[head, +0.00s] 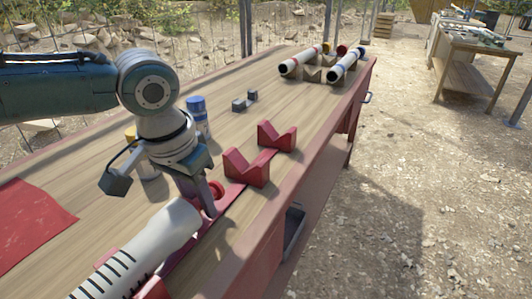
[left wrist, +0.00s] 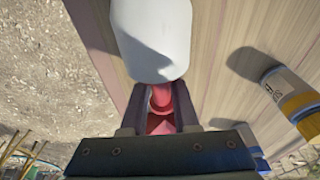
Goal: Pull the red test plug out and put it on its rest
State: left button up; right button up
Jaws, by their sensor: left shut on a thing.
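A white tube (head: 140,255) with dark slots lies along the near part of the workbench, its end also showing in the left wrist view (left wrist: 152,40). My left gripper (head: 208,200) is at the tube's far end, shut on the red test plug (head: 216,188). In the left wrist view the plug (left wrist: 161,98) sits between the fingers, right at the tube's end. I cannot tell how much of it is inside the tube. Two red V-shaped blocks (head: 246,168) (head: 277,136) stand beyond the gripper. I cannot tell which thing is the plug's rest. My right gripper is out of view.
A blue-capped can (head: 197,118) and a yellow-capped can stand behind my left arm. A small grey block (head: 244,101) is further along. Two banded tubes (head: 300,61) (head: 345,66) lie on wooden cradles at the far end. A red cloth (head: 32,225) lies at left.

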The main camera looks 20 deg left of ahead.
aim_at(213, 183)
pick_arm(q)
grip_shut()
jog(key=shift+w+d+f+b, duration=0.1)
jog(key=shift+w+d+b, duration=0.05)
jog(key=shift+w+b, duration=2.15)
jog(key=shift+w, duration=0.15)
notch_tip(213, 183, up, 8)
jog(key=p, duration=0.8)
jog(key=shift+f+p, duration=0.15)
jog(key=shift+p, duration=0.25)
jog(key=shift+d, duration=0.1)
